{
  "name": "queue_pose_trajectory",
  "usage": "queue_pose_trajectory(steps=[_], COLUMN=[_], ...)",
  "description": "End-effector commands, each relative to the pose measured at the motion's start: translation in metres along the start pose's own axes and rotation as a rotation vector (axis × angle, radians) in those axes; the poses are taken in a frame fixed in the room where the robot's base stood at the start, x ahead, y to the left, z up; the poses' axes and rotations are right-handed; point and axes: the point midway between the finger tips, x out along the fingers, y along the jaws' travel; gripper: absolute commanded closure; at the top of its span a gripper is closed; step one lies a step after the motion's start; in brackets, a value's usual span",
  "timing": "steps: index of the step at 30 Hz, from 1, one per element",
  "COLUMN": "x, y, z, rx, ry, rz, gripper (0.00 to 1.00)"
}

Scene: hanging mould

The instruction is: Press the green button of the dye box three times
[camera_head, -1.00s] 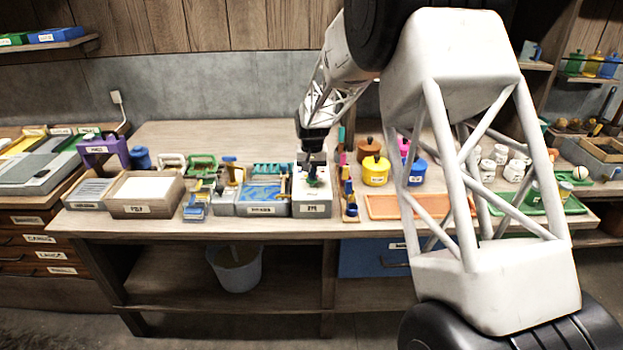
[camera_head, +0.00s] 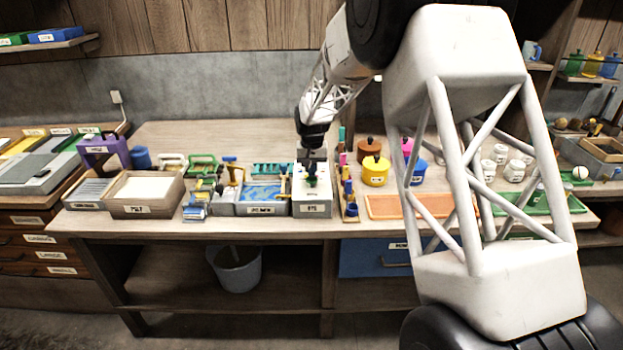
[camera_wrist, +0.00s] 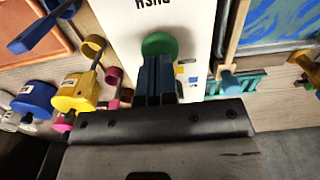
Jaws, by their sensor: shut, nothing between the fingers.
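The dye box (camera_head: 312,208) is a white-topped grey box with a front label, standing on the bench left of my arm. Its round green button (camera_wrist: 159,44) shows in the wrist view at the tips of my fingers. My gripper (camera_head: 311,174) is shut and empty, pointing down over the box top. In the wrist view my gripper (camera_wrist: 160,62) overlaps the near edge of the button. I cannot tell whether the fingertips touch it or how far it is pressed. In the head view the gripper mostly hides the button.
A tray with blue marbled liquid (camera_head: 262,193) adjoins the box on the left. A narrow rack of coloured items (camera_head: 349,197) stands close on its right. Yellow (camera_head: 375,172) and other coloured pots are farther right, behind an orange tray (camera_head: 400,206).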

Motion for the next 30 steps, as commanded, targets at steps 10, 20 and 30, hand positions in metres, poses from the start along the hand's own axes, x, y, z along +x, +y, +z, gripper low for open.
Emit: queue_pose_trajectory(steps=[10,20,30], x=[-0.023,-0.046,-0.058], y=[0.0,0.0,0.0], z=[0.0,0.0,0.0], rx=[0.0,0.0,0.0], ry=[0.0,0.001,0.001], rz=[0.0,0.0,0.0], gripper=[1.0,1.0,1.0])
